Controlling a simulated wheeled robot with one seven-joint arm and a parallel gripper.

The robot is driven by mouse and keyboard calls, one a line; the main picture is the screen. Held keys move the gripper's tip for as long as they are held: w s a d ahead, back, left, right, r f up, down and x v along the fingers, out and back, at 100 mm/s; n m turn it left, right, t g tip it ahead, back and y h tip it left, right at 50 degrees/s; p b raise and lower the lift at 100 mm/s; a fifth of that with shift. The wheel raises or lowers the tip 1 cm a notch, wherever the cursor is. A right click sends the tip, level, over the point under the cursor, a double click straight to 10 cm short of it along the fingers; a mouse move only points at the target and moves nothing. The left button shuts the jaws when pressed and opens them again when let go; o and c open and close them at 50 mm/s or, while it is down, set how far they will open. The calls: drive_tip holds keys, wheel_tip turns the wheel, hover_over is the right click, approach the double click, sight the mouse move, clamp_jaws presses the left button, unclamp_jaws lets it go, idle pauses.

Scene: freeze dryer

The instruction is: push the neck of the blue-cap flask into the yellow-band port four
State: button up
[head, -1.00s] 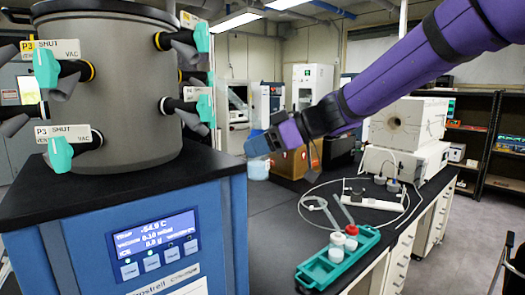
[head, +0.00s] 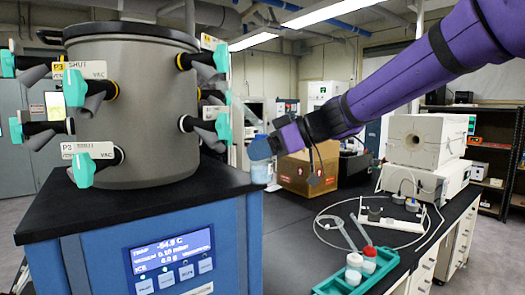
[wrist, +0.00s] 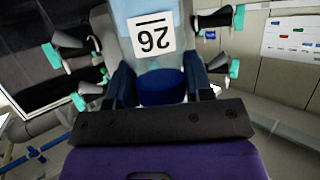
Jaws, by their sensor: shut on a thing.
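My gripper (head: 262,150) is at the end of the purple arm, right of the grey drum (head: 135,120) and apart from it. It is shut on the blue-cap flask (head: 262,173), whose pale blue body shows just below the jaws. In the wrist view the flask has a blue cap (wrist: 160,88) between the fingers and a white label reading 26 (wrist: 152,37); its neck end cannot be made out. The drum's upper right port (head: 180,62) has a yellow band and a teal valve handle (head: 221,58).
Other ports with teal handles (head: 84,170) and white tags stick out around the drum. The drum stands on a blue cabinet (head: 200,235) with a black top. A cardboard box (head: 305,172), a teal rack (head: 350,284) and a white furnace (head: 425,140) stand on the bench.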

drive_tip(key=shift+w+a+r, duration=0.25)
drive_tip(key=shift+a+r, duration=0.4)
drive_tip(key=shift+r, duration=0.05)
drive_tip(key=shift+w+a+r, duration=0.25)
drive_tip(key=shift+a+r, duration=0.35)
drive_tip(key=shift+r, duration=0.05)
clamp_jaws()
idle(1.9)
drive_tip(key=o, duration=1.3)
unclamp_jaws()
drive_tip(key=shift+o, duration=0.2)
drive_tip(key=shift+f, duration=0.1)
drive_tip(key=v, duration=1.1)
drive_tip(key=v, duration=0.7)
